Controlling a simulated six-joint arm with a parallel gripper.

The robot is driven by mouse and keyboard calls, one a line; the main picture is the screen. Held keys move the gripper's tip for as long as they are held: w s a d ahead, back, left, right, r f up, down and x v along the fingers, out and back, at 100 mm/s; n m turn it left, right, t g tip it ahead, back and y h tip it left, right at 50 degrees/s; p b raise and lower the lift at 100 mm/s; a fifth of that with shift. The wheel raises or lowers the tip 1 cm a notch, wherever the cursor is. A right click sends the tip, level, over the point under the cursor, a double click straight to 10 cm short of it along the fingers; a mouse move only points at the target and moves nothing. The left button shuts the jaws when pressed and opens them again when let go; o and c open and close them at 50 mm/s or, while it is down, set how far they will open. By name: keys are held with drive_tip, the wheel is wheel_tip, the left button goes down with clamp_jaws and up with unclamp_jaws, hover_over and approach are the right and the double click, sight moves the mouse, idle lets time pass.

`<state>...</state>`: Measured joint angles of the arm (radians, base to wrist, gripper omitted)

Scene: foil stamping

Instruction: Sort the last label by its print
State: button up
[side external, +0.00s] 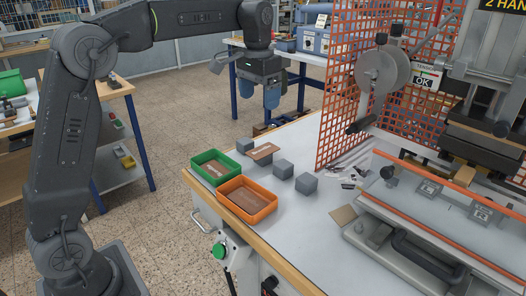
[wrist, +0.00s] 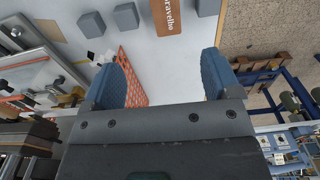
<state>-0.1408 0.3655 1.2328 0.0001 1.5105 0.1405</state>
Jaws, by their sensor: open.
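The label (side external: 262,152) is a brown strip lying flat among a row of grey blocks, apparently raised on a block hidden under it. In the wrist view the label (wrist: 167,20) shows pale lettering that ends in "ravelho"; its start is cut off by the top edge. A green tray (side external: 195,172) and an orange tray (side external: 222,201) stand at the table's left edge, each with brown pieces inside; their print is too small to read. My gripper (side external: 268,100) hangs above and behind the label, apart from it. Its blue fingers (wrist: 166,78) are open with nothing between them.
Grey blocks (side external: 284,168) stand beside the label, towards the press (side external: 430,215) on the right. An orange mesh guard (side external: 340,95) rises behind the blocks. Small dark scraps (side external: 350,178) and a tan card (side external: 343,215) lie near the press. The white tabletop in front is clear.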

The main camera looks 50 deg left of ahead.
drive_tip(key=w+f, duration=0.1)
drive_tip(key=w, duration=0.1)
hover_over(263, 150)
drive_tip(key=f, duration=0.8)
drive_tip(key=shift+s+d+f, duration=0.15)
drive_tip(key=shift+s, duration=0.1)
drive_tip(key=shift+w+f, duration=0.15)
drive_tip(key=shift+f, duration=2.55)
drive_tip(key=c, duration=1)
drive_tip(key=shift+r, duration=0.15)
